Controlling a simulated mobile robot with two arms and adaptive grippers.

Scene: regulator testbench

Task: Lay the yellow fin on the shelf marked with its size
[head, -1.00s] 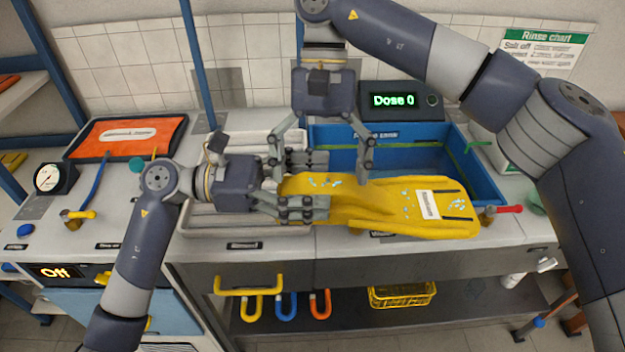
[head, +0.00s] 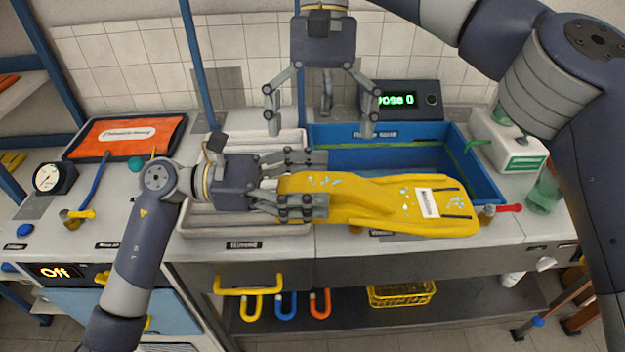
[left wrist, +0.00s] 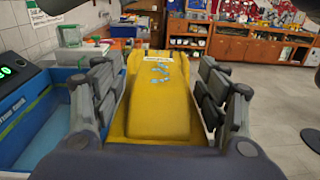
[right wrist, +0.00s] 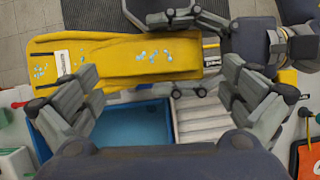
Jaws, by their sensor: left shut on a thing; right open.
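The yellow fin (head: 385,200) is long, with blue-white droplets or marks and a white label near its right end. My left gripper (head: 312,184) is shut on its left end and holds it roughly level in front of the blue sink. The fin also fills the middle of the left wrist view (left wrist: 158,105), between the fingers. My right gripper (head: 320,128) is open and empty, above and behind the fin. In the right wrist view the fin (right wrist: 120,62) lies beyond the open fingers. The label's text is too small to read. No size-marked shelf is clearly identifiable.
A blue sink (head: 485,172) and a pale ribbed tray (head: 220,222) sit in the counter. A dark display (head: 400,100) stands behind. A red-handled tap (head: 500,209) is close to the fin's right end. Shelving (head: 25,90) is at far left. A yellow basket (head: 402,294) is below.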

